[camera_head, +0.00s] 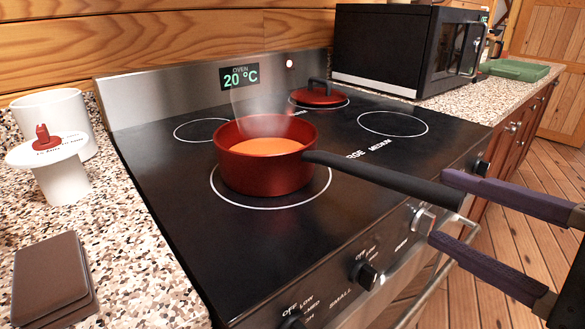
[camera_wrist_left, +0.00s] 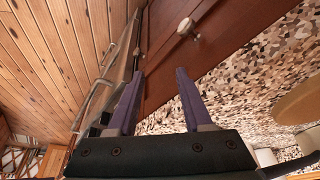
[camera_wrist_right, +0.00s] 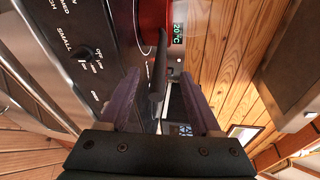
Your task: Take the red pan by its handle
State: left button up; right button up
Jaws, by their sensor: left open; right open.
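The red pan (camera_head: 262,175) stands upright on the front burner ring, with orange liquid inside and steam above. Its black handle (camera_head: 385,181) points right, past the stove's front edge. My right gripper (camera_head: 440,208) is open at the handle's free end, one finger above it and one below in the head view. In the right wrist view the handle (camera_wrist_right: 158,65) runs between the two spread fingers, with no clear contact on either. My left gripper (camera_wrist_left: 160,72) is open and empty in the left wrist view, near a wooden cabinet front; the head view does not show it.
A red lid (camera_head: 318,93) lies on a back ring of the black stove (camera_head: 160,165). Knobs (camera_head: 363,274) and an oven rail (camera_head: 420,285) line the front below the handle. A microwave (camera_head: 400,50) stands behind; a white pot (camera_head: 62,115) and brown block (camera_head: 50,275) are left.

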aim_at(409, 186)
jog(key=shift+m, duration=0.3)
jog(key=x, duration=0.5)
jog(key=shift+d+f, duration=0.15)
jog(key=shift+d, duration=0.15)
jog(key=shift+d+b+x, duration=0.2)
jog(key=shift+b+x, duration=0.45)
jog(key=shift+x, duration=2.05)
jog(key=shift+w, duration=0.15)
jog(key=shift+c, duration=0.2)
grip_shut()
jog(key=shift+r, duration=0.4)
